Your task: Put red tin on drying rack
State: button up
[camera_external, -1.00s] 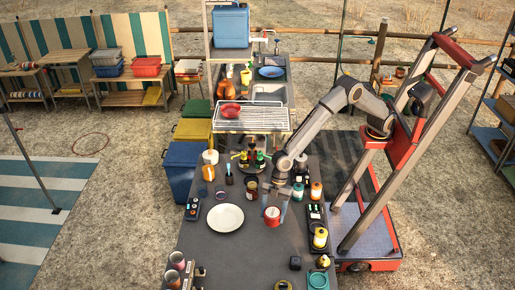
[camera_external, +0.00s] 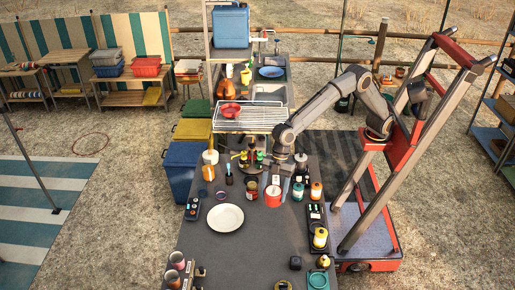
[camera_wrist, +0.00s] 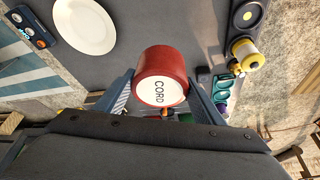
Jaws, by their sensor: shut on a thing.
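The tin appears held up off the dark table. The drying rack (camera_external: 262,118) is a wire rack beyond the far end of this table, up the picture from my gripper. A red bowl (camera_external: 231,110) sits at its left part; the rack's right part looks bare.
Several bottles and jars (camera_external: 250,158) crowd the table between my gripper and the rack. A dark tin (camera_external: 252,190) stands just left of the red tin. A white plate (camera_external: 225,217) lies at the left.

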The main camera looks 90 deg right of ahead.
notch_tip(320, 180, up, 2)
jog(key=w+d+m+t+h, duration=0.15)
jog(key=w+d, duration=0.45)
jog(key=d, duration=0.6)
jog(key=w+d+m, duration=0.3)
jog(key=w+d, duration=0.2)
jog(key=d, duration=0.6)
jog(key=w+d+m+t, duration=0.15)
jog(key=w+d, duration=0.45)
jog(key=d, duration=0.6)
jog(key=m+h+p, duration=0.3)
jog(key=m+h, duration=0.1)
jog(key=m, duration=0.6)
send_over(258, 114)
jog(key=s, duration=0.2)
jog(key=shift+y, duration=0.25)
jog(key=shift+s+a+f, duration=0.1)
jog(key=shift+a+f, duration=0.05)
jog(key=shift+f, duration=3.7)
jog(key=shift+a+f, duration=0.15)
jog(key=shift+f, duration=3.7)
jog(key=shift+f, duration=0.15)
